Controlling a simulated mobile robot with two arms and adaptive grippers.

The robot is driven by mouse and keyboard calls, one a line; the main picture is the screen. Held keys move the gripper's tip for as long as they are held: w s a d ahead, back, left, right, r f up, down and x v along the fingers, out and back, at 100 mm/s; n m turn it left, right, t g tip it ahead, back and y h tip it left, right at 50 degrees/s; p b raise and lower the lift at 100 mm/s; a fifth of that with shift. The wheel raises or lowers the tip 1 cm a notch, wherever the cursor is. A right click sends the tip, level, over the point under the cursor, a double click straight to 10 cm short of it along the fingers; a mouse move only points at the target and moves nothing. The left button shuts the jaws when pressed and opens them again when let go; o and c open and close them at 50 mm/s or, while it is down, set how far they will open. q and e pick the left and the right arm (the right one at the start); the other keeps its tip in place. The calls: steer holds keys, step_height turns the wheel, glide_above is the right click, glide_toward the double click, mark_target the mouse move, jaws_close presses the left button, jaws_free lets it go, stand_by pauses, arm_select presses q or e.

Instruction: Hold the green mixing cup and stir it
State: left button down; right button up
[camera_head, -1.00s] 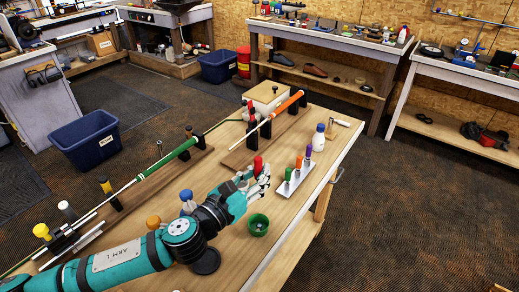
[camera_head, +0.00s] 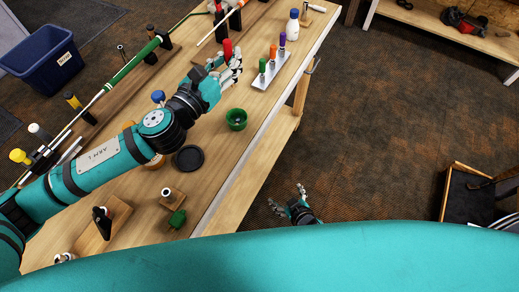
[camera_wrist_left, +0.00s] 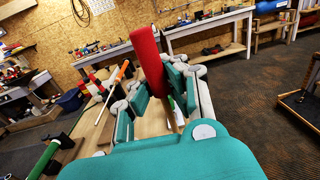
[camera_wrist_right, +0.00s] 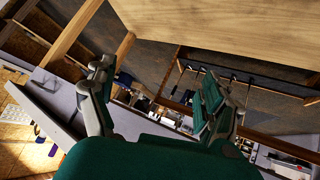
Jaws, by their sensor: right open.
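The green mixing cup (camera_head: 236,124) stands upright on the workbench near its right edge, with a dark inside. My left gripper (camera_head: 232,68) is beyond the cup, apart from it. Its fingers close around a red-handled stick (camera_head: 227,48). In the left wrist view the red handle (camera_wrist_left: 149,58) stands up between the fingers, with a wooden shaft below; its lower end is hidden. My right gripper (camera_head: 296,205) is open and empty, off the bench's right side over the floor. The right wrist view shows its spread fingers (camera_wrist_right: 155,100) with nothing between them.
Beyond the cup are a white rack (camera_head: 270,72) with green, orange and purple handles and a white bottle (camera_head: 292,25). A black disc (camera_head: 188,158) lies left of the cup. A green-gripped club (camera_head: 130,68) lies at left. Bare bench surrounds the cup's near side.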

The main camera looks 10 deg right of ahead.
steer(key=w+a+r+t, duration=0.2)
steer(key=w+r, duration=0.2)
steer(key=r, duration=0.6)
steer(key=t+y, duration=0.2)
steer(key=t, duration=0.2)
glide_toward(240, 122)
steer(key=s+d+r, duration=0.1)
steer(key=d+r, duration=0.2)
steer(key=d, duration=0.2)
steer(key=s+a+m+y, duration=0.2)
steer(key=a, duration=0.2)
steer(key=x, duration=1.1)
steer(key=shift+w+d+f, duration=0.15)
steer(key=shift+w+f, duration=0.1)
steer(key=shift+w, duration=0.05)
steer(key=c, duration=1.2)
steer(key=shift+c, duration=0.2)
